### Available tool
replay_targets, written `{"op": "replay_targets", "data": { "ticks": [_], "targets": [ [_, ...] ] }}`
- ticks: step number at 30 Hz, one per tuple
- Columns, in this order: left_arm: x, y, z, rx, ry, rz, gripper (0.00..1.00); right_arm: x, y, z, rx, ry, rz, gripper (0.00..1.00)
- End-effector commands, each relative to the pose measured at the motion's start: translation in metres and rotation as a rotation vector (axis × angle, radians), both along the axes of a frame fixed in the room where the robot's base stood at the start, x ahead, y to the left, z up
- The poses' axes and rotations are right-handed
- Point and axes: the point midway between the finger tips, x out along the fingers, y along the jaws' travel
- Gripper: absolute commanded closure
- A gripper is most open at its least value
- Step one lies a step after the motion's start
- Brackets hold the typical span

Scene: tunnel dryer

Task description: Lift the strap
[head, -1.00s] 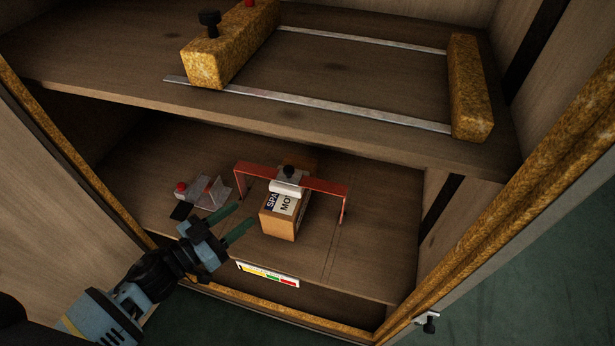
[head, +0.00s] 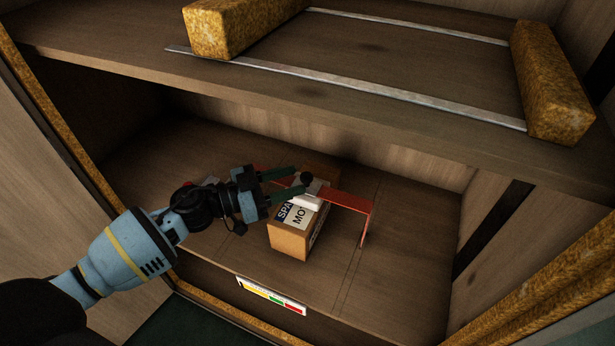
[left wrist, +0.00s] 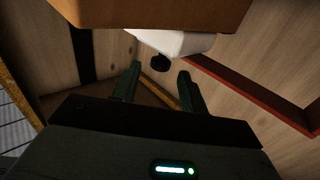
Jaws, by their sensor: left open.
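The red strap (head: 345,200) arches over a cardboard box (head: 291,240) on the lower shelf. A white block (head: 308,196) with a black knob (head: 306,179) sits at the strap's middle. My left gripper (head: 296,182) is open, its green fingertips at the knob in the head view. In the left wrist view, the knob (left wrist: 160,63) shows just beyond and between the two open fingers (left wrist: 158,82), with the white block (left wrist: 172,42) beside it. The strap's left part is mostly hidden behind my gripper. My right gripper is not in view.
The upper shelf (head: 330,125) overhangs the back of the lower one and carries yellow-brown blocks (head: 553,85) and metal rails. A colored label (head: 271,294) is on the lower shelf's front edge. The lower shelf's right side (head: 415,255) is clear.

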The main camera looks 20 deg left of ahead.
Motion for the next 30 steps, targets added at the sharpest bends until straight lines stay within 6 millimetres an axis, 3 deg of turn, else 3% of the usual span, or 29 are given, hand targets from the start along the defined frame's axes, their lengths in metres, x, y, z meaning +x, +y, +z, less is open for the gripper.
{"op": "replay_targets", "data": {
  "ticks": [9,20,30],
  "targets": [
    [0.027,-0.028,-0.001,0.000,0.000,0.001,0.57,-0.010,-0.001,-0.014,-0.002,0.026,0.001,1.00],
    [0.030,-0.032,0.000,-0.001,0.001,0.000,0.57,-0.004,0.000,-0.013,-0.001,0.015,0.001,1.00],
    [0.030,-0.032,-0.001,-0.001,0.001,0.000,1.00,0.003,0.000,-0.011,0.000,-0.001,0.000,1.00]
  ]
}}
